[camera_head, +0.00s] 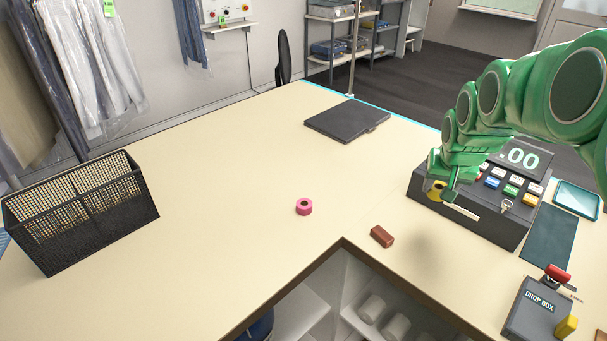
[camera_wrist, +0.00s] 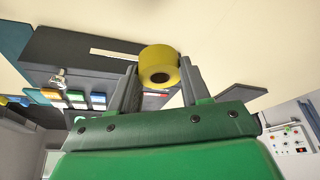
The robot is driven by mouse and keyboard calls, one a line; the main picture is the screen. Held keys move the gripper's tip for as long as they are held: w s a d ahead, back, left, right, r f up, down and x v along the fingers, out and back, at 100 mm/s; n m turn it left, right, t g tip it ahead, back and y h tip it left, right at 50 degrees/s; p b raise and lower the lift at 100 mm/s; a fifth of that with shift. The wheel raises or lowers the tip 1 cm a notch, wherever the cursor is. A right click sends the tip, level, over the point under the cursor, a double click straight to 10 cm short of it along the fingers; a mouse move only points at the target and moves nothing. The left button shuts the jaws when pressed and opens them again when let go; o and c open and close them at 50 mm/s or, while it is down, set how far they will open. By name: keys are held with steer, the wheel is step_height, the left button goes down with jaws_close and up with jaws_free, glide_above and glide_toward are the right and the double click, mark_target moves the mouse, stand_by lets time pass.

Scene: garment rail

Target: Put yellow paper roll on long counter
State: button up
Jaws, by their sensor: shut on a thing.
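The yellow paper roll (camera_wrist: 157,66) is between the two fingers of my gripper (camera_wrist: 160,85) in the wrist view. In the head view my green gripper (camera_head: 441,190) is in front of the cash register, and the yellow roll (camera_head: 434,187) shows beside its fingers, partly covered. My gripper is shut on the roll and appears to hold it above the counter. The long counter (camera_head: 230,180) is cream coloured and runs from the left to the corner, then on toward the lower right.
A pink roll (camera_head: 304,206) and a brown block (camera_head: 382,236) lie on the counter. A black mesh basket (camera_head: 82,208) stands at left, a dark flat pad (camera_head: 347,119) at the back. The cash register (camera_head: 478,208) and drop box (camera_head: 538,309) stand at right. The counter's middle is clear.

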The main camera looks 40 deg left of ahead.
steer(key=s+a+f+n+g+y, duration=0.15)
steer(key=s+a+n, duration=0.35)
steer(key=s+a, duration=2.5)
glide_toward(247, 194)
steer(key=shift+w+a+f, duration=0.35)
steer(key=shift+a+f, duration=0.05)
steer(key=shift+f, duration=0.25)
steer(key=shift+w+a+f, duration=0.25)
steer(key=shift+a+f, duration=0.2)
steer(key=shift+f, duration=1.65)
steer(key=shift+f, duration=0.2)
steer(key=o, duration=1.1)
steer(key=shift+r, duration=0.1)
